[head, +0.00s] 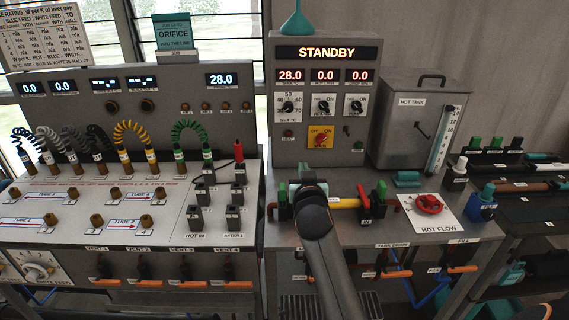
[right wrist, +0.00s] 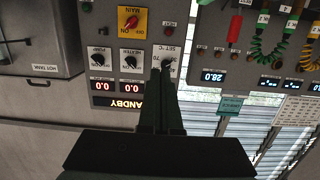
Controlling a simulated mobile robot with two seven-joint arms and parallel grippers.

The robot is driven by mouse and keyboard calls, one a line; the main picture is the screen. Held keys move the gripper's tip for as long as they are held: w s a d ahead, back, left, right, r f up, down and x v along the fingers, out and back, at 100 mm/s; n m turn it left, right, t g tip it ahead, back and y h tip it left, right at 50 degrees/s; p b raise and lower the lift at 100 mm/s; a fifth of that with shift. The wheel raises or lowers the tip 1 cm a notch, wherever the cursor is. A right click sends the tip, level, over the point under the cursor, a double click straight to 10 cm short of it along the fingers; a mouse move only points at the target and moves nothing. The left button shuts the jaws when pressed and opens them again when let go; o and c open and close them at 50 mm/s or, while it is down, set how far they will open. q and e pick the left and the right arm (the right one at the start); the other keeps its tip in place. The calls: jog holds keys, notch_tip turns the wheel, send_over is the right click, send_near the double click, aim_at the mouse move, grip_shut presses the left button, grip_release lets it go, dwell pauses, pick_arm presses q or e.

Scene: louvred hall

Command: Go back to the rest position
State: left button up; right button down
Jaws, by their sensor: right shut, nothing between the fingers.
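My right arm reaches up from the bottom middle of the head view, its hand in front of the control cabinet (head: 327,66). The right gripper (right wrist: 162,70) is shut and empty in the upside-down right wrist view. Its fingertips overlap the SET °C dial there; I cannot tell whether they touch it. The dial (head: 288,106) shows clear in the head view, where the fingertips are hard to make out. My left gripper is in neither view.
The STANDBY display (head: 327,53) is lit above readings 28.0, 0.0 and 0.0. The hot tank (head: 410,125) stands right of the cabinet. The red hot flow valve (head: 429,204) is on the bench's right. Coiled hoses (head: 131,133) and fittings crowd the left panel.

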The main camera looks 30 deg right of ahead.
jog(key=s+a+f+n+y, duration=0.4)
jog(key=a+f, duration=0.2)
jog(key=f, duration=0.5)
jog(key=s+a+f+n+g+y, duration=0.2)
jog(key=s+a+f+y, duration=0.1)
jog(key=s+a+f, duration=0.5)
jog(key=s+a+f+n+g+y, duration=0.2)
jog(key=s+a+f, duration=0.5)
jog(key=s+f, duration=0.5)
jog(key=s+y, duration=0.1)
jog(key=s, duration=0.3)
jog(key=shift+a+g+y, duration=0.3)
jog(key=shift+a+g, duration=0.1)
jog(key=shift+s+f, duration=0.1)
